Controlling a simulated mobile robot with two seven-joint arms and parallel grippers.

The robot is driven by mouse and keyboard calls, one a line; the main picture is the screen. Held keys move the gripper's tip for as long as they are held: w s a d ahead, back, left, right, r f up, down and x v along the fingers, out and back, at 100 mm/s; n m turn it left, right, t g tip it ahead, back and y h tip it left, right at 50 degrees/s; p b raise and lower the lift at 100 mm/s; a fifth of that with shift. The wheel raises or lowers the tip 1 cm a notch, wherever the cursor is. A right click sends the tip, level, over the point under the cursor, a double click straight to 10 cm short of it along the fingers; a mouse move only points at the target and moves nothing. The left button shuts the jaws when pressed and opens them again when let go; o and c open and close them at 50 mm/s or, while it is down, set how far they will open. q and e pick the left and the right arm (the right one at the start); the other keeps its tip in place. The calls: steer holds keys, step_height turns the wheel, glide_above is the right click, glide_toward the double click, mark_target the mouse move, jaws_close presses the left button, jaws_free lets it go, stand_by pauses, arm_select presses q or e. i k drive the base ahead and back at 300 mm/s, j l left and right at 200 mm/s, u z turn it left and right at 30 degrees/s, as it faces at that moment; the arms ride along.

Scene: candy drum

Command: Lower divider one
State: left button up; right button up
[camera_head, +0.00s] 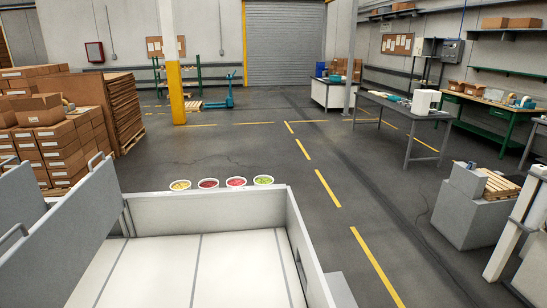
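A large open box with grey walls (170,212) and a white floor (155,275) fills the bottom of the head view. Thin dark lines cross its floor lengthwise. A grey divider panel (75,220) with two bar handles on its top edge stands above the box floor on the left side. A second grey panel (18,195) is partly visible further left, cut off by the frame edge. I cannot tell which panel is divider one. Neither of my grippers is in view.
White bowls of yellow (180,185), dark red (208,183), red (236,182) and green (263,180) candy stand in a row along the box's far edge. Stacked cartons (50,145) stand at left. A grey block (470,215) stands at right.

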mark_target(43, 269)
steer(key=u, duration=1.1)
